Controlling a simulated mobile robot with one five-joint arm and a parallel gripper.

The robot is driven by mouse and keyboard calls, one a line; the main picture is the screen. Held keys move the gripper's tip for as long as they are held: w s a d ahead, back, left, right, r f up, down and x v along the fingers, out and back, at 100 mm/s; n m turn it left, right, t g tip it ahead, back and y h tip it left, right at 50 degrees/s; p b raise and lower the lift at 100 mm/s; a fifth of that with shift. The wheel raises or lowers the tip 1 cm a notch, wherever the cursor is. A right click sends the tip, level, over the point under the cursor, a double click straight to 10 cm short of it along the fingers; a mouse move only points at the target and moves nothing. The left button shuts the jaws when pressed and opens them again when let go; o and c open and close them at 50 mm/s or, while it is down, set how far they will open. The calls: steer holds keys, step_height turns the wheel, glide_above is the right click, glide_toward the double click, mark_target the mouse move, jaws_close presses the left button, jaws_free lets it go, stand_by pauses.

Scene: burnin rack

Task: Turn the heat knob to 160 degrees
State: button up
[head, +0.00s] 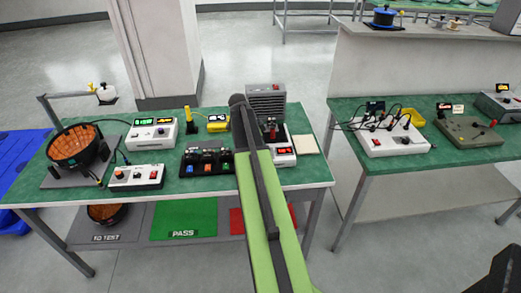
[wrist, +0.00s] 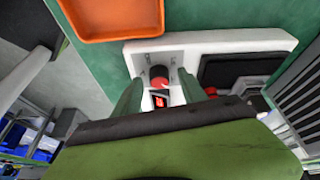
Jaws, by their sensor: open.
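A white unit (head: 284,158) with a lit red display (head: 285,151) stands on the green bench, partly behind my arm. A small lit red element (wrist: 160,101) sits just below the knob. No readable degree value or knob marking shows, so I cannot tell the setting. My gripper (wrist: 160,92) is open, with one green finger on each side of the red knob and lit element. I cannot tell whether the fingers touch the knob. In the head view my arm hides the fingertips.
An orange tray (wrist: 110,15) lies beside the white unit. A grey ribbed box (head: 266,103) stands behind it. A second bench (head: 365,165) stands across a gap.

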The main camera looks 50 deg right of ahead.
steer(key=p+v, duration=1.6)
steer(key=v, duration=0.1)
steer(key=shift+r, duration=0.2)
steer(key=shift+w+a, duration=0.1)
steer(key=w+a+f+n+t+b, duration=0.1)
steer(key=w+a+n, duration=0.15)
steer(key=a, duration=0.75)
steer(key=w+a+f+n+b, duration=0.1)
steer(key=w+a+n, duration=0.15)
steer(key=a, duration=0.75)
steer(key=s+a+f+n+t+y, duration=0.1)
steer(key=s+a+n, duration=0.3)
steer(key=a+n, duration=0.5)
steer(key=s+a+f+n+y, duration=0.1)
steer(key=s+a+n+y, duration=0.1)
steer(key=a+n, duration=0.8)
steer(key=s+a, duration=0.1)
steer(key=a, duration=0.2)
steer(key=shift+s+t+y, duration=0.3)
steer(key=shift+s+t, duration=0.05)
steer(key=shift+t, duration=0.05)
